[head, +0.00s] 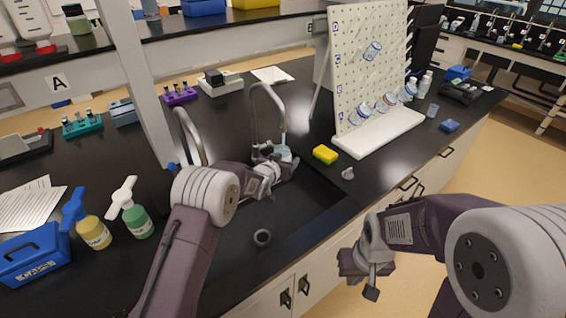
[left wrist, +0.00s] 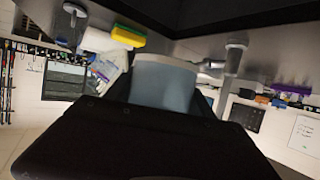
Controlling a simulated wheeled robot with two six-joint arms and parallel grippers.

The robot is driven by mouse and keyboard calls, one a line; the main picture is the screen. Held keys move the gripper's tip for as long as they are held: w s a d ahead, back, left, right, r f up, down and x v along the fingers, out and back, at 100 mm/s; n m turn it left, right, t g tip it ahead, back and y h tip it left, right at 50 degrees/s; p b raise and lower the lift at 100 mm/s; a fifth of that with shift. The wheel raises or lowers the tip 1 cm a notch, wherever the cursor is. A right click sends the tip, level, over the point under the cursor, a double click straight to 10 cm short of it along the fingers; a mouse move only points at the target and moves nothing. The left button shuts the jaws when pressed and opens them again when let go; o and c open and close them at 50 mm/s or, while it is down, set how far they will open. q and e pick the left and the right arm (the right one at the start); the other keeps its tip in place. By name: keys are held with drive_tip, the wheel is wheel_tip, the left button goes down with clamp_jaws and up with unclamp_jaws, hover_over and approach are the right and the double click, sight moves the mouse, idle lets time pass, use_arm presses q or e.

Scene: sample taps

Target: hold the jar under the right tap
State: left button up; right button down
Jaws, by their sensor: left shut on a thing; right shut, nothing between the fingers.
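Two curved metal taps rise at the sink's back edge: the left tap (head: 187,132) and the right tap (head: 268,92). My left gripper (head: 272,160) is shut on the jar (head: 284,153), a pale bluish vessel mostly hidden by the fingers. The jar is close below the right tap's spout; I cannot tell exact alignment. In the left wrist view the jar (left wrist: 165,82) is a grey-blue shape beyond the dark gripper body. My right gripper (head: 370,278) is shut and empty, in front of the counter at the lower right.
The dark sink (head: 300,205) lies below my left gripper, with a drain (head: 262,238). A white pegboard rack (head: 365,75) stands beyond.

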use_arm(q)
drive_tip(key=s, duration=0.4)
drive_tip(key=shift+s+a+r+b, duration=0.1)
drive_tip(key=shift+s+a+b, duration=0.2)
drive_tip(key=shift+s+b, duration=0.1)
drive_tip(key=d+v, duration=0.1)
drive_tip(key=v, duration=0.6)
drive_tip(key=shift+s+d, duration=0.15)
drive_tip(key=shift+s, duration=0.2)
